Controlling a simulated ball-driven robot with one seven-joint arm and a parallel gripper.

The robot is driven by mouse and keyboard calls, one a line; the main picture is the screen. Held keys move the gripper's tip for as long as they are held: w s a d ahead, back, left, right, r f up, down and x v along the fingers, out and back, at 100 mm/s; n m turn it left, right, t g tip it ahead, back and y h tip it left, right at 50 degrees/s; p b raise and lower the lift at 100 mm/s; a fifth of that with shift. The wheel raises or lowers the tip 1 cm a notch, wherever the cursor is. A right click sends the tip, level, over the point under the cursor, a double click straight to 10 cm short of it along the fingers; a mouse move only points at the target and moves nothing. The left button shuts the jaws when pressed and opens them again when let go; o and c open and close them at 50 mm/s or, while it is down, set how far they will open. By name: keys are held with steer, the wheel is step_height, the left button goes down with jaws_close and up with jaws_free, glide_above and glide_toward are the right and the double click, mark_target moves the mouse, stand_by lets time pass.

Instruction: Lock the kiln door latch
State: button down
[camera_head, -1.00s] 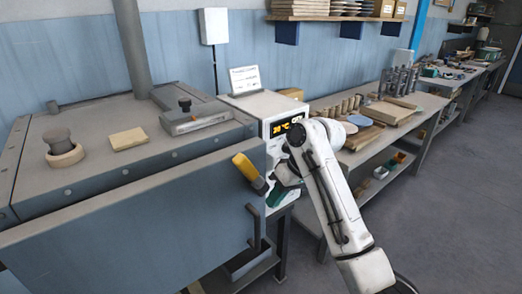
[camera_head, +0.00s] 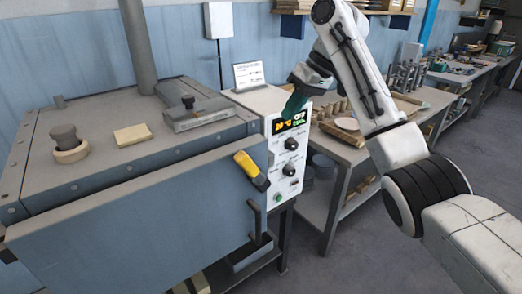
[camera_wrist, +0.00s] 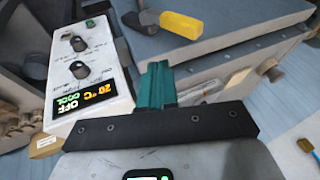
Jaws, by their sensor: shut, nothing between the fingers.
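The kiln is a grey-blue box with its broad front door (camera_head: 140,222) facing me. The latch lever has a yellow grip (camera_head: 246,164) and a dark end. It slants down to the right at the door's upper right corner, and it also shows at the top of the wrist view, its yellow grip (camera_wrist: 181,24) pointing right. My gripper (camera_head: 294,106) has teal fingers, shut and empty, in front of the control panel's display, right of and above the latch. In the wrist view its fingers (camera_wrist: 155,84) are together, apart from the latch.
The white control panel (camera_head: 277,158) with knobs stands right of the kiln; its display reads 20 °C, OFF, COOL. A dark door handle (camera_head: 254,221) hangs below the latch. A workbench (camera_head: 340,150) with pottery stands behind my arm. Floor at right is open.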

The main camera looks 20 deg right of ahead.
steer(key=p, duration=0.2)
glide_toward(249, 168)
steer(key=w+f, duration=0.4)
steer(key=shift+s+a+f, duration=0.3)
steer(key=shift+s+f, duration=0.05)
steer(key=shift+f, duration=0.2)
